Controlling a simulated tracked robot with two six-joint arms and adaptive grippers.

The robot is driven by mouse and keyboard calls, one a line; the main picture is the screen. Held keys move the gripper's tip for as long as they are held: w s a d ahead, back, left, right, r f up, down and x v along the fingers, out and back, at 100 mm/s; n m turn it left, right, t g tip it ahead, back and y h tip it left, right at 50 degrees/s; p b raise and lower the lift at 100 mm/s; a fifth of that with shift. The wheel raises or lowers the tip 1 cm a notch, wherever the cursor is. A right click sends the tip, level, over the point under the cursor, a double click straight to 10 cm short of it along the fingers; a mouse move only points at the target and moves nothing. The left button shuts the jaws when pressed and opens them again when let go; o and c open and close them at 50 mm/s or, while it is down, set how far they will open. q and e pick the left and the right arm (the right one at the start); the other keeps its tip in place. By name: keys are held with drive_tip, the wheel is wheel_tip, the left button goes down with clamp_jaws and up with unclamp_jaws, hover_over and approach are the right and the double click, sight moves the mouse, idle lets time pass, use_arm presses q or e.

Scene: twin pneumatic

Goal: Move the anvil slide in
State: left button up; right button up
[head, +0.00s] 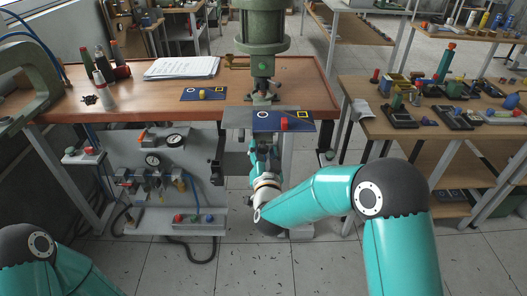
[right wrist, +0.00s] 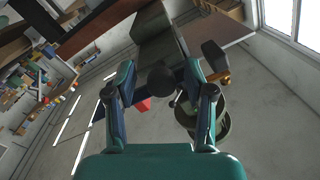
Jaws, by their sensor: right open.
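My left gripper is out of view.
A grey panel with gauges and valves (head: 165,170) stands under the bench at left. A side table (head: 385,125) at right holds several tools.

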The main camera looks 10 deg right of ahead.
drive_tip(key=shift+s, duration=0.1)
drive_tip(key=s+a, duration=0.1)
drive_tip(key=s, duration=1)
drive_tip(key=shift+s, duration=0.4)
drive_tip(key=shift+a+f, duration=0.1)
